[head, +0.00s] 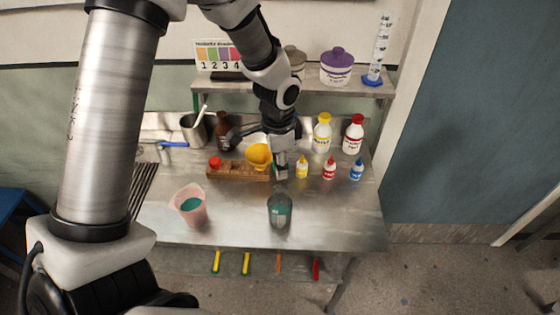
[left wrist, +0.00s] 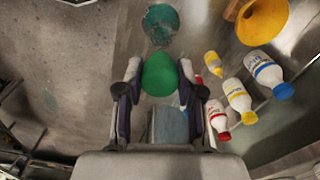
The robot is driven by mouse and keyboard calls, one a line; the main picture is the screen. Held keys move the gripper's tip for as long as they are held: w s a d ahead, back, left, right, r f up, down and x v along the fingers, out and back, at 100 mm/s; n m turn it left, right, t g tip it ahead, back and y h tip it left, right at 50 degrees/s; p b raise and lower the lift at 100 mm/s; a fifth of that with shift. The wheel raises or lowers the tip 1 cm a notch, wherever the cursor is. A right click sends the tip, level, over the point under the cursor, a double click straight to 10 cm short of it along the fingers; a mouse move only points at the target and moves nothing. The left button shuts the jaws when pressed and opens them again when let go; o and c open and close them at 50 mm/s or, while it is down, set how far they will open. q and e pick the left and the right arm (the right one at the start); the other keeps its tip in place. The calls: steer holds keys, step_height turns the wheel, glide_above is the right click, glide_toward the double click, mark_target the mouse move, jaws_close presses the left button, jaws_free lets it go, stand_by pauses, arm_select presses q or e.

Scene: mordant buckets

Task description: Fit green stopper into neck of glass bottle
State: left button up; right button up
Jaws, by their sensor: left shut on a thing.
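The green stopper (left wrist: 160,75) sits between the fingers of my left gripper (left wrist: 162,82), which is shut on it. In the head view the left gripper (head: 281,170) points down over the steel table, just behind the glass bottle, and the stopper is hard to make out there. The glass bottle (head: 280,212) stands upright near the table's front edge with teal liquid inside. It also shows in the left wrist view (left wrist: 161,20), past the stopper and apart from it. My right gripper is in neither view.
A pink beaker (head: 190,205) stands left of the bottle. A yellow funnel (head: 258,155) and a wooden rack (head: 225,174) are behind. Small dropper bottles (head: 329,169) and larger capped bottles (head: 322,134) stand to the right and back. The table's front right is clear.

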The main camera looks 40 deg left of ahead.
arm_select(q)
steer(key=shift+a+f+b, duration=0.35)
steer(key=shift+f+b, duration=0.05)
steer(key=shift+f, duration=0.45)
steer(key=shift+d+f+b, duration=0.2)
steer(key=shift+f+b, duration=0.2)
steer(key=shift+f, duration=0.2)
steer(key=shift+d+f+b, duration=0.15)
steer(key=shift+f+b, duration=0.2)
steer(key=shift+f, duration=0.2)
steer(key=shift+a+f+b, duration=0.2)
steer(key=shift+f+b, duration=0.25)
steer(key=shift+f, duration=0.45)
steer(key=shift+d+f+b, duration=0.1)
steer(key=shift+f+b, duration=0.3)
steer(key=shift+f, duration=0.45)
steer(key=o, duration=1)
steer(key=shift+c, duration=0.2)
step_height(320, 180, up, 12)
steer(key=shift+s+f, duration=0.1)
steer(key=shift+s, duration=0.05)
